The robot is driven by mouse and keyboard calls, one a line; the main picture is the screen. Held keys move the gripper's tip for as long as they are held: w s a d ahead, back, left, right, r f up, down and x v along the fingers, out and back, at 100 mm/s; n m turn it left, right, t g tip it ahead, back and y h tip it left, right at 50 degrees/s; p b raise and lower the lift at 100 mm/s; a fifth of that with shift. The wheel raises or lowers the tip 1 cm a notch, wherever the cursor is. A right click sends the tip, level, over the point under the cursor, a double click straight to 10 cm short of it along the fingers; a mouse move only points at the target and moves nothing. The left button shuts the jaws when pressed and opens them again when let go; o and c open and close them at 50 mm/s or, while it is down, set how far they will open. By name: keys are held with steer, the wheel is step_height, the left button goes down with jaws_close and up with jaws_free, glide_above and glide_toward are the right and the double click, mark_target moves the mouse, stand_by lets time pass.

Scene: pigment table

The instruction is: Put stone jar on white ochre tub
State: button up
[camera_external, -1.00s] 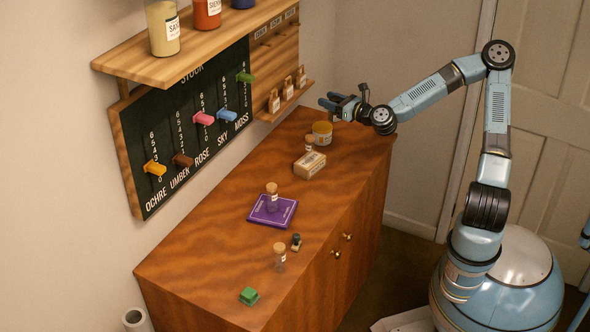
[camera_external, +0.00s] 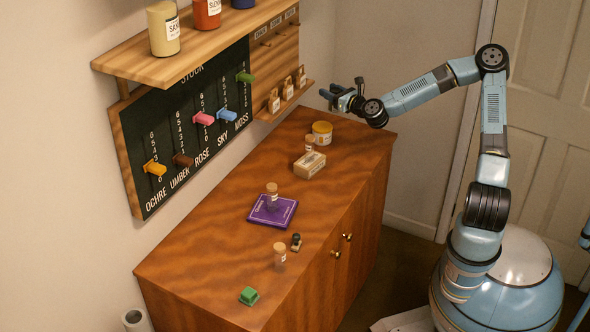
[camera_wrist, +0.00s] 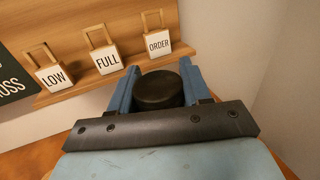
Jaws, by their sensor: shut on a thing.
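My gripper (camera_external: 331,97) is in the air at the back of the cabinet top, above and near the tub. In the wrist view its blue fingers (camera_wrist: 158,88) are shut on a dark, round-topped thing, which I take to be the stone jar (camera_wrist: 158,91). Only its black top shows; its lower part is hidden by my gripper. In the external view it is too small to make out. A yellow tub with a pale label (camera_external: 322,134), which seems to be the ochre tub, stands upright at the far end of the cabinet top.
A corked bottle (camera_external: 309,143) and a tan box (camera_external: 309,165) are near the tub. A purple book (camera_external: 285,214) with a corked bottle on it lies mid-table. Wooden tags (camera_wrist: 107,60) stand on the wall ledge behind my gripper. The wood between book and box is clear.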

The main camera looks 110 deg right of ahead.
steer(key=shift+w+d+f, duration=0.5)
steer(key=shift+d+f, duration=0.2)
steer(key=shift+f, duration=0.8)
steer(key=shift+w+d+f, duration=0.45)
steer(key=shift+d+f, duration=0.3)
steer(key=shift+f, duration=0.75)
steer(key=shift+w+d+f, duration=0.5)
steer(key=shift+d+f, duration=0.2)
steer(key=shift+f, duration=0.8)
steer(key=o, duration=1.1)
steer(key=shift+f, duration=0.1)
steer(key=v, duration=1.2)
